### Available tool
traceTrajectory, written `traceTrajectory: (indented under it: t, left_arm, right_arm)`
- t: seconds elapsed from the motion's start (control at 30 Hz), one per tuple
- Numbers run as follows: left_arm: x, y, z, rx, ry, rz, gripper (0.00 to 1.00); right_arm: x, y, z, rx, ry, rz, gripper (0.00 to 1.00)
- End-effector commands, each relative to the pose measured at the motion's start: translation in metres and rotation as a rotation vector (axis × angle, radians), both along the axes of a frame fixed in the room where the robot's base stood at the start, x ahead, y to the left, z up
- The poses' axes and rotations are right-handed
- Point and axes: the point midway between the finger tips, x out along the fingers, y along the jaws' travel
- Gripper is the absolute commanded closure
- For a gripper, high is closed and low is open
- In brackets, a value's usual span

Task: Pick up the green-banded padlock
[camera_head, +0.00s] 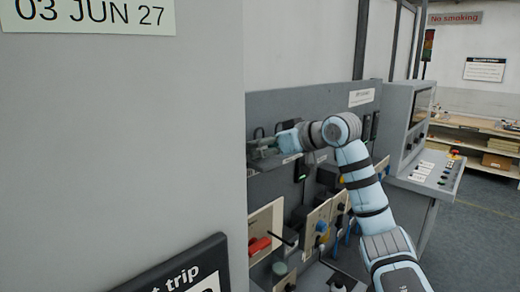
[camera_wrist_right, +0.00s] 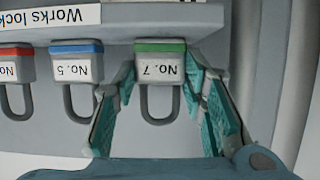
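The green-banded padlock (camera_wrist_right: 161,68) is in the right wrist view, which shows it upside down. It has a grey body, a green band, a white "No. 7" label and a grey shackle. My right gripper (camera_wrist_right: 160,86) is open, with one teal finger on each side of this padlock. A narrow gap seems to show between each finger and the body; contact is hard to judge. In the head view my right gripper (camera_head: 264,147) reaches to the grey cabinet front, and I cannot make out the padlock there. My left gripper is not in view.
A blue-banded padlock (camera_wrist_right: 77,66) marked No. 5 and a red-banded padlock (camera_wrist_right: 15,70) sit beside it under a "Works lock" sign (camera_wrist_right: 50,17). A grey panel (camera_head: 125,130) fills the left of the head view. A control console (camera_head: 432,172) stands right.

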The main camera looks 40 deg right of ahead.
Motion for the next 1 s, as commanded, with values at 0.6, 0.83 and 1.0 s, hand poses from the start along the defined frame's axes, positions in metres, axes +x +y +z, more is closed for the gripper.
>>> traceTrajectory:
  t: [0.6, 0.83, 1.0]
  left_arm:
    - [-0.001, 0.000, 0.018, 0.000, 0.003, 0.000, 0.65]
    - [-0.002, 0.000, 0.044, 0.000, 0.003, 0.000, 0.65]
    - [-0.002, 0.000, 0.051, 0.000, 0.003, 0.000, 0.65]
  right_arm:
    - [0.000, 0.001, 0.044, 0.003, -0.006, 0.001, 0.94]
    - [0.000, 0.001, 0.122, 0.004, -0.007, 0.003, 0.94]
    - [0.000, 0.001, 0.167, 0.005, -0.005, 0.003, 0.94]
